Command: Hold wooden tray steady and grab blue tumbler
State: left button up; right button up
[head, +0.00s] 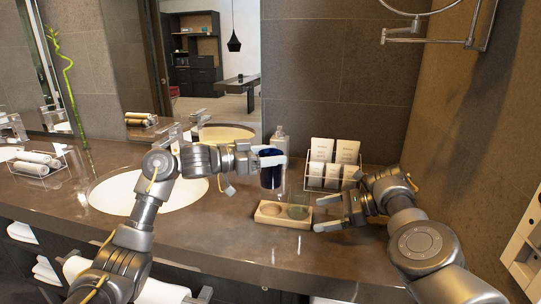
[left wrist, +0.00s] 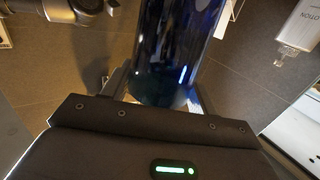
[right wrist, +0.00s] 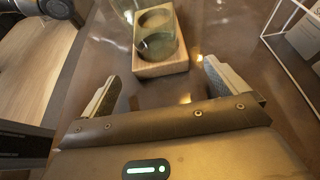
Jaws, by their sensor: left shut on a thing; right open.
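The blue tumbler (head: 270,174) is dark and upright in the head view, above or behind the tray. My left gripper (head: 268,157) is shut around its upper part; the dark blue wall of the tumbler (left wrist: 172,50) fills the middle of the left wrist view. The wooden tray (head: 268,218) lies on the counter with two round recesses. A clear glass (head: 299,208) stands at its right recess. My right gripper (head: 325,213) is open just right of the tray. In the right wrist view the tray's near end (right wrist: 160,69) lies just ahead of the open fingers, apparently not gripped.
A wire rack with white toiletry packets (head: 332,165) stands behind my right gripper. A clear bottle (head: 279,140) stands behind the tumbler. The sink (head: 125,194) is at left. The counter's front edge runs below the tray, with bare counter (head: 240,245) in front.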

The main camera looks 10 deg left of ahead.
jog(key=v, duration=0.8)
jog(key=shift+d+r, duration=0.1)
jog(key=shift+d, duration=0.1)
